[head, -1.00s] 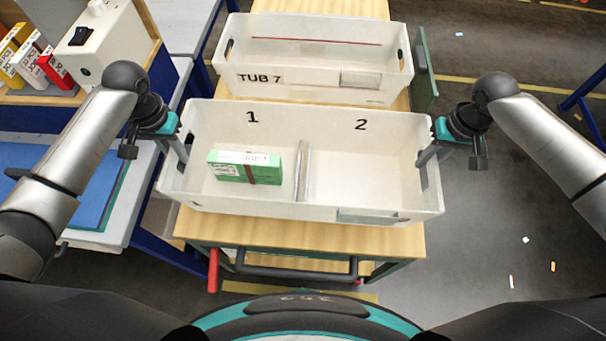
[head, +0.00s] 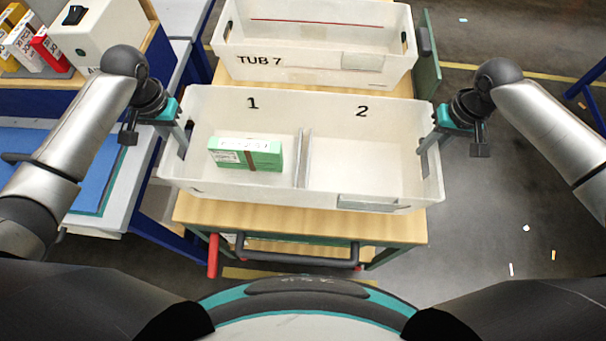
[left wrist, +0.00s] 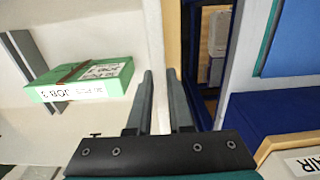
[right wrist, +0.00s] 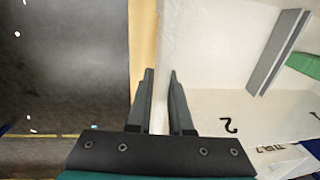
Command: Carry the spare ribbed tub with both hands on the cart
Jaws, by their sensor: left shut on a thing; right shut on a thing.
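The white tub (head: 365,190), with compartments marked 1 and 2, is in the middle of the head view over the wooden cart top (head: 300,220). I cannot tell if its base touches the cart. It looks about level. My left gripper (head: 184,150) is shut on the tub's left end wall. My right gripper (head: 425,150) is shut on its right end wall. The left wrist view shows the wall between the fingers (left wrist: 160,90), and so does the right wrist view (right wrist: 160,90). A green box (head: 245,153) lies in compartment 1, beside the divider (head: 303,158). Compartment 2 is empty.
A second white tub (head: 320,70), labelled TUB 7, stands on the cart close behind. A green panel (head: 428,60) is at the cart's right. A bench with a blue mat (head: 75,165) and a white machine (head: 100,35) is at left. Floor at right is mostly clear.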

